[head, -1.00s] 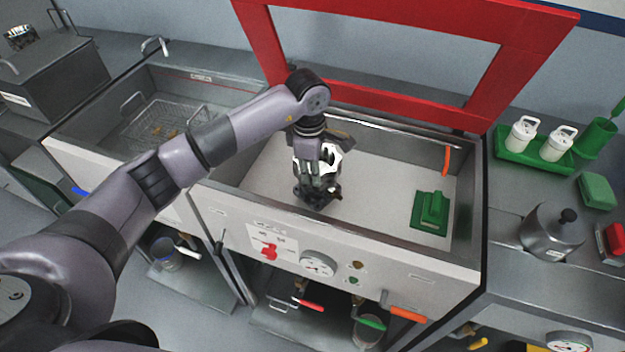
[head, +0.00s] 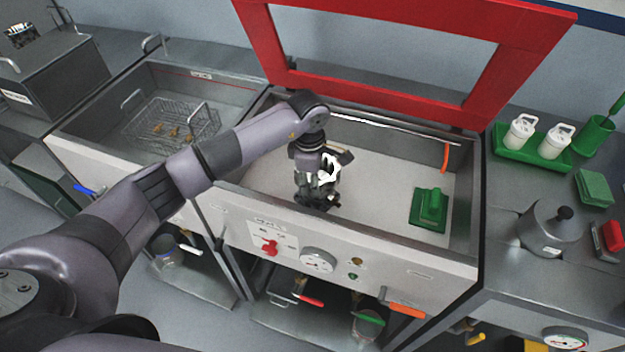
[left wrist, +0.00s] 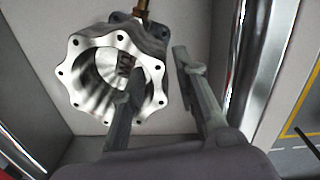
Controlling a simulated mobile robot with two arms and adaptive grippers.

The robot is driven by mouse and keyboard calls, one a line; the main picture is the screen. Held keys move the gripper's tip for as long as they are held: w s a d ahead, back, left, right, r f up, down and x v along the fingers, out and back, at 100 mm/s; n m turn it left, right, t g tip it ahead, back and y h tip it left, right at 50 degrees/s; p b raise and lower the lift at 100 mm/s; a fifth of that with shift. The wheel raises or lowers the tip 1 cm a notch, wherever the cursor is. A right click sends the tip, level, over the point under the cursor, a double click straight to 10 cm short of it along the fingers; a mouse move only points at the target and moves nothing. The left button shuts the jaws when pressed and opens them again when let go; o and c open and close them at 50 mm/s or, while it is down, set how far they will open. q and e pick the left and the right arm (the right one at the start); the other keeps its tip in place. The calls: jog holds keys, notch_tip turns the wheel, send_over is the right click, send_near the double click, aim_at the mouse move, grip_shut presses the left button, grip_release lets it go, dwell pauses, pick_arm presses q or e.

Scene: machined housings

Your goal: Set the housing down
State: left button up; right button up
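The housing (left wrist: 100,75) is a bright metal cup with a scalloped, drilled flange. In the left wrist view its bore faces the camera, and a darker flange and a brass fitting (left wrist: 142,8) show behind it. My left gripper (left wrist: 160,62) straddles the housing's wall, one finger in the bore, the other outside with a thin gap to the rim. It looks open. In the head view my left gripper (head: 317,190) is low inside the open basin (head: 375,185) and largely covers the housing. Contact with the basin floor is hidden. My right gripper is not in view.
A green block with a handle (head: 431,208) stands at the basin's right. The red lid frame (head: 400,75) is raised behind. A wire basket (head: 175,120) with small brass parts sits in the left tank. The basin floor between gripper and green block is clear.

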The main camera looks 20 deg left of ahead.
pick_arm(q)
jog(key=shift+o, duration=0.5)
jog(key=shift+r, duration=0.15)
notch_tip(320, 180, up, 12)
jog(key=b, duration=0.2)
jog(key=shift+s+a, duration=0.2)
jog(key=shift+s, duration=0.05)
